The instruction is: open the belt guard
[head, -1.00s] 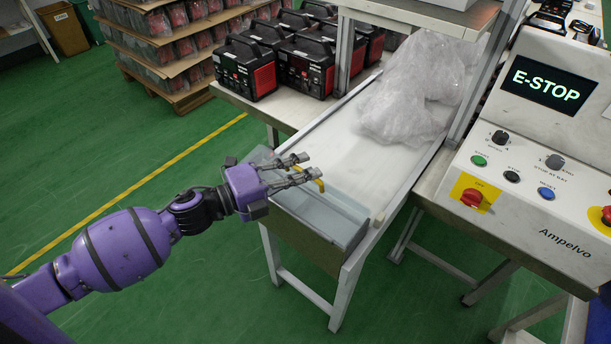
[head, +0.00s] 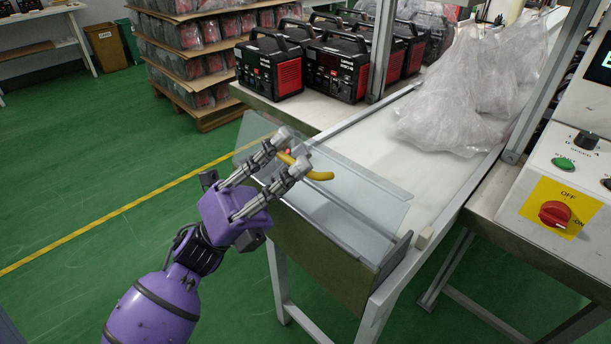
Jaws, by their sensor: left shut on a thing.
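The belt guard (head: 365,197) is a clear, glass-like panel at the near end of the white conveyor belt. Part of it shows behind my left gripper and part to the right of it; I cannot tell its exact tilt. A curved yellow handle (head: 319,176) lies at the guard. My left gripper (head: 294,158) is shut on the yellow handle, whose curved end sticks out to the right past the fingers. The fingers hide part of the handle and guard. My right gripper is not in view.
Crumpled clear plastic (head: 450,105) lies on the belt. Black and red power units (head: 270,68) stand on the bench behind. The control panel with a red OFF/ON switch (head: 555,213) is at the right. Green floor is free at the left.

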